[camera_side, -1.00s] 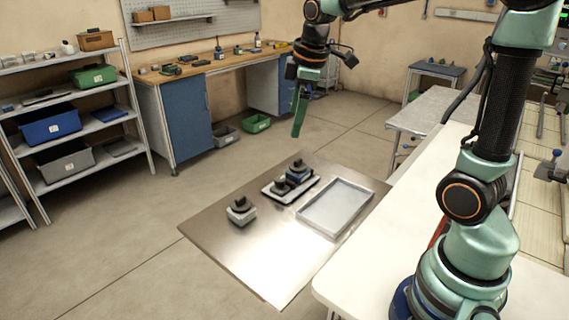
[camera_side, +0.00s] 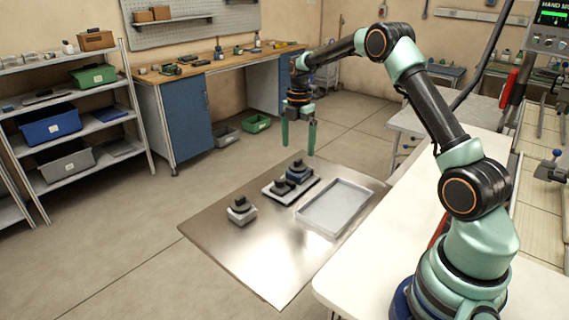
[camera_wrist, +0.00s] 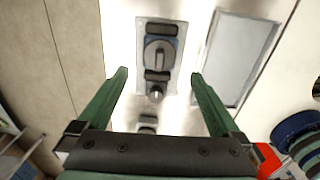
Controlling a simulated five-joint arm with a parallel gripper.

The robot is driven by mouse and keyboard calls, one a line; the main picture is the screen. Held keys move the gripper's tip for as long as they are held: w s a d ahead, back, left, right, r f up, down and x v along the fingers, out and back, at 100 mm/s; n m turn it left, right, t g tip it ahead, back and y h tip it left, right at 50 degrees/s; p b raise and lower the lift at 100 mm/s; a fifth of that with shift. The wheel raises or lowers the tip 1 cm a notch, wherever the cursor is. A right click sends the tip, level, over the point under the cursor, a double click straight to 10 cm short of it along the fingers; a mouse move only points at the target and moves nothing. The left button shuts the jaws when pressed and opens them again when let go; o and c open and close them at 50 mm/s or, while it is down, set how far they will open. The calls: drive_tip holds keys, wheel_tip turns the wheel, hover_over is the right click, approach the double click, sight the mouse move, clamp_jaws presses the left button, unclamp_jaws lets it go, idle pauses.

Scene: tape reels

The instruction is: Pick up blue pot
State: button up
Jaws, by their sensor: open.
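The blue pot (camera_side: 300,176), a blue body with a dark top, sits on a pale carrier plate (camera_side: 271,194) on the metal table. My gripper (camera_side: 298,149) is open and empty, pointing down above the table, apart from the pot. In the wrist view the pot lies just beyond the gap between my fingertips (camera_wrist: 160,74). A dark-topped piece (camera_side: 282,186) sits on the same plate beside it.
A shallow grey tray (camera_side: 361,187) lies right of the plate. A pale block with a dark top (camera_side: 241,214) stands apart at the left; it shows between my fingers in the wrist view (camera_wrist: 147,130). The table's front (camera_side: 275,265) is clear.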

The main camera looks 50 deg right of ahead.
sight(298, 166)
drive_tip(key=f, duration=0.9)
drive_tip(key=shift+d+f, duration=0.2)
drive_tip(key=shift+f, duration=0.15)
drive_tip(key=shift+r, duration=0.1)
clamp_jaws()
